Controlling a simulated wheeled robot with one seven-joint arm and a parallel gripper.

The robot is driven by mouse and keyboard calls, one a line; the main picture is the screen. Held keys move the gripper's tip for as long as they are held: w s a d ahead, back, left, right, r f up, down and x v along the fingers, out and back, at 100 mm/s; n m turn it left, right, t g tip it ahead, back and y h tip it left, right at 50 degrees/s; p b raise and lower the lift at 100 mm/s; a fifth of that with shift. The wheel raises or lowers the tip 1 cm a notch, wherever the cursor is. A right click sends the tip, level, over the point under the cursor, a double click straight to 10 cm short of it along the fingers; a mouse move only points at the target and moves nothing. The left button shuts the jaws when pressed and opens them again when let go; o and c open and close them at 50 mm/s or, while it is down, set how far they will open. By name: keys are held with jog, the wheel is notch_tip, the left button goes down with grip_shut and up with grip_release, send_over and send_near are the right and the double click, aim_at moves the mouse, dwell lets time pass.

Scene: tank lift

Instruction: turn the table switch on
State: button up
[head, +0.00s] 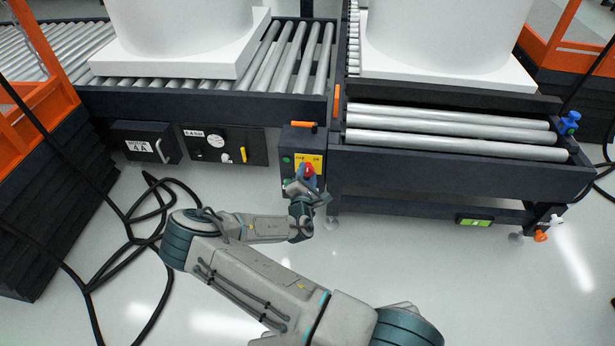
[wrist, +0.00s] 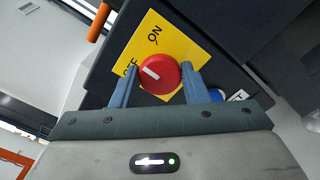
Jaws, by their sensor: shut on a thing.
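The table switch is a round red knob (head: 309,169) on a yellow plate (head: 317,160), on the front of a dark control box (head: 296,139) between the two roller tables. The wrist view shows the knob (wrist: 165,72) close up, with OFF and ON printed on the yellow plate (wrist: 187,44). The knob's white mark points left, toward OFF. My gripper (wrist: 159,73) has one blue-grey finger on each side of the knob and is shut on it. In the head view my gripper (head: 306,184) partly hides the box's lower front.
An orange handle (head: 303,124) sticks out on top of the box. A blue button (wrist: 215,95) sits beside my right finger. Left are a panel with a gauge (head: 216,141) and a motor box (head: 146,143). White tanks stand on the rollers. Black cables (head: 130,237) lie on the floor.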

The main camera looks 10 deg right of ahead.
jog(key=m, duration=0.3)
jog(key=shift+m+b, duration=0.3)
jog(key=shift+m, duration=0.1)
jog(key=m, duration=0.4)
jog(key=shift+m, duration=0.3)
jog(key=o, duration=1)
jog(key=p+v, duration=0.3)
jog(key=v, duration=1.1)
